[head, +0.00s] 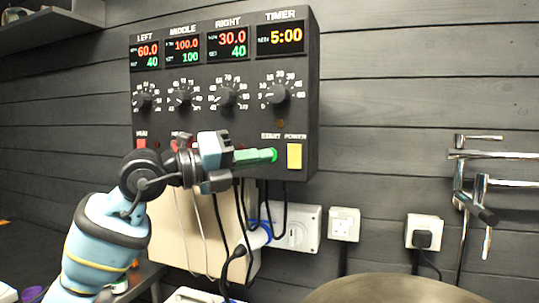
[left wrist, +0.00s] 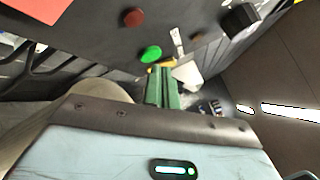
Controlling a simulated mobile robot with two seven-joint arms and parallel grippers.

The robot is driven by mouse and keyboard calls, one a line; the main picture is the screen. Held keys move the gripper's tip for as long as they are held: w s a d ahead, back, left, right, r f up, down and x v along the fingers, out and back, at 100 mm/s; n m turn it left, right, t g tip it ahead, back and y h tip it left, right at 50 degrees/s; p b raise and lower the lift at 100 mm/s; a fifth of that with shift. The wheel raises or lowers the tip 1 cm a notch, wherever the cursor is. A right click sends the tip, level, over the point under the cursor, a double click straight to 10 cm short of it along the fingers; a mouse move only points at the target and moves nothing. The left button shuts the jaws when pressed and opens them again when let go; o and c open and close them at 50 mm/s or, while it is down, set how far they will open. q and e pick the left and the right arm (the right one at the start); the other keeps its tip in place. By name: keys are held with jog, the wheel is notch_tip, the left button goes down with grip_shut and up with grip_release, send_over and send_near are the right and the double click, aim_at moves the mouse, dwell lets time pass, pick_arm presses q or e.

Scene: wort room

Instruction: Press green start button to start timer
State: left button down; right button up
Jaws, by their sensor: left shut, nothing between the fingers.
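The dark control box (head: 205,117) hangs on the wall in the head view. Its timer display (head: 280,38) reads 5:00. The green start button (head: 274,155) sits under the START label, left of the yellow power switch (head: 294,157). My left gripper (head: 268,155) is shut and empty, its green fingers pointing right, with the tips overlapping the button's left side. In the left wrist view the green button (left wrist: 150,53) shows just beyond and slightly left of the shut fingertips (left wrist: 161,70). I cannot tell whether they touch. My right gripper is not in view.
Knobs, including the timer knob (head: 279,92), stick out above my left gripper. Black cables (head: 241,210) hang below the box by wall sockets (head: 343,224). A round metal lid (head: 390,289) is at lower right; metal pipes (head: 460,190) are on the right wall.

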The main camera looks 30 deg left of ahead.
pick_arm(q)
jog(key=shift+w+a, duration=0.15)
jog(key=shift+w, duration=0.4)
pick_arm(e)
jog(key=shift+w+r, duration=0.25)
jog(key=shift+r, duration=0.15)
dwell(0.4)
pick_arm(q)
jog(key=shift+s, duration=0.1)
jog(key=shift+s+d+p, duration=0.2)
jog(key=shift+s+p, duration=0.1)
jog(key=shift+s, duration=0.4)
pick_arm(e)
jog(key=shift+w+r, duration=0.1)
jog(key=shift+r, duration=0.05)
pick_arm(q)
jog(key=s, duration=0.2)
jog(key=s+d, duration=0.1)
jog(key=s, duration=0.1)
jog(key=shift+s, duration=0.4)
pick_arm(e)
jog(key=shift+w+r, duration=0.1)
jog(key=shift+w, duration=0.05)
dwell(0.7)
